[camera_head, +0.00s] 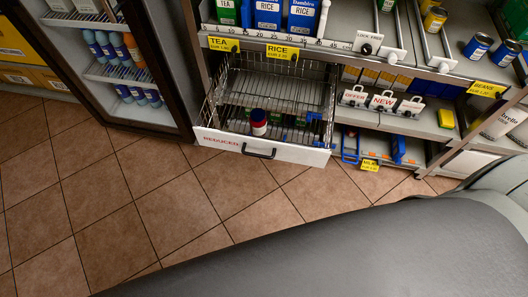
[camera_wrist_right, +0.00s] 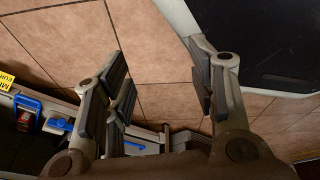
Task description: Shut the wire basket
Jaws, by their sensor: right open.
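The wire basket (camera_head: 212,98) is a pull-out wire drawer under the shelf, with a white front marked REDUCED (camera_head: 290,153) and a black bar handle (camera_head: 258,154). It stands pulled out from the shelf unit in the head view. A dark jar with a red band and white lid (camera_head: 259,122) stands in it near the front. My right gripper (camera_wrist_right: 160,88) shows only in the right wrist view, with its fingers wide apart and nothing between them but floor tiles behind. The basket is not clearly visible there. My left gripper is not in view.
A fridge with an open-looking front (camera_head: 140,75) stands left of the basket. Shelves with cans, boxes and tags lie to the right. Blue brackets (camera_head: 398,149) sit low by the MILK tag (camera_head: 370,165). Tiled floor (camera_head: 150,200) in front of the basket is clear.

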